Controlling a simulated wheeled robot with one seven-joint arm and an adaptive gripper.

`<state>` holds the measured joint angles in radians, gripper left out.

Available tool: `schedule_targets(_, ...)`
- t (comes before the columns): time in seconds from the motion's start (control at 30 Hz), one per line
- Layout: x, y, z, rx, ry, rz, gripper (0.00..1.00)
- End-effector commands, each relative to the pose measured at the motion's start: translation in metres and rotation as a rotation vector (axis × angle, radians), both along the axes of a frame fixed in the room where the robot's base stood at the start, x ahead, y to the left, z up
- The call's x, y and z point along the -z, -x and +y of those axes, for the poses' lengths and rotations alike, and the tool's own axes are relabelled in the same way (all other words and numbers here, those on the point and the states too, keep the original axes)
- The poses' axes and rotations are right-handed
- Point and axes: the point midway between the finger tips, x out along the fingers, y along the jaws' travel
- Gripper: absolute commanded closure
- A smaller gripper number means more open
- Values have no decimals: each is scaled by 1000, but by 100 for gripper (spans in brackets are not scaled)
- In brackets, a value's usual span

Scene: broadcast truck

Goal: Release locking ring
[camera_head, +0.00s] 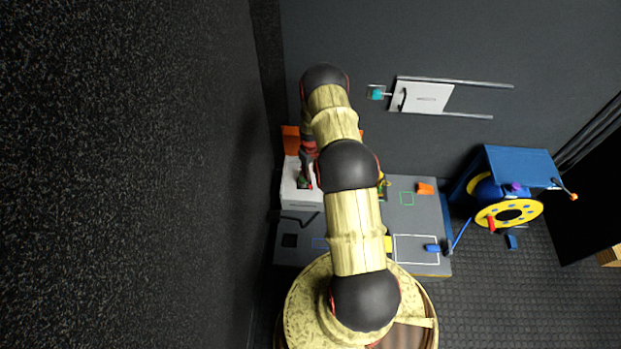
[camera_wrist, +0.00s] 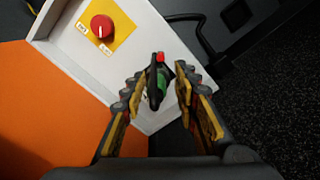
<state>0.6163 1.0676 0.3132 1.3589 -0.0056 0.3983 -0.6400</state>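A black part with a green body (camera_wrist: 162,82) and a red tip (camera_wrist: 160,57) stands at the white box (camera_wrist: 72,62); I cannot tell for sure whether it includes the locking ring. My gripper (camera_wrist: 160,73) is open in the wrist view, with one finger on each side of this part. Gaps show between the fingers and the part, narrower on the right. In the head view my gripper (camera_head: 306,178) is over the white box (camera_head: 302,205), partly hidden by my arm.
A red knob (camera_wrist: 102,27) on a yellow plate sits on the white box. An orange panel (camera_wrist: 45,110) lies left of it. A black cable (camera_wrist: 200,35) runs beside the box. In the head view, a blue-framed yellow reel (camera_head: 490,214) stands right of the grey bench (camera_head: 430,210).

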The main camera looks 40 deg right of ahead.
Motion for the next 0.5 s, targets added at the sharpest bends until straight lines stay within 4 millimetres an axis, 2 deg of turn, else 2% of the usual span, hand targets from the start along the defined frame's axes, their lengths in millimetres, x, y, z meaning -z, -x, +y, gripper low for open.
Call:
schedule_targets(0.2, -17, 0, 0, 0, 0, 0, 70)
schedule_targets(0.5, -19, 0, 0, 0, 0, 0, 70)
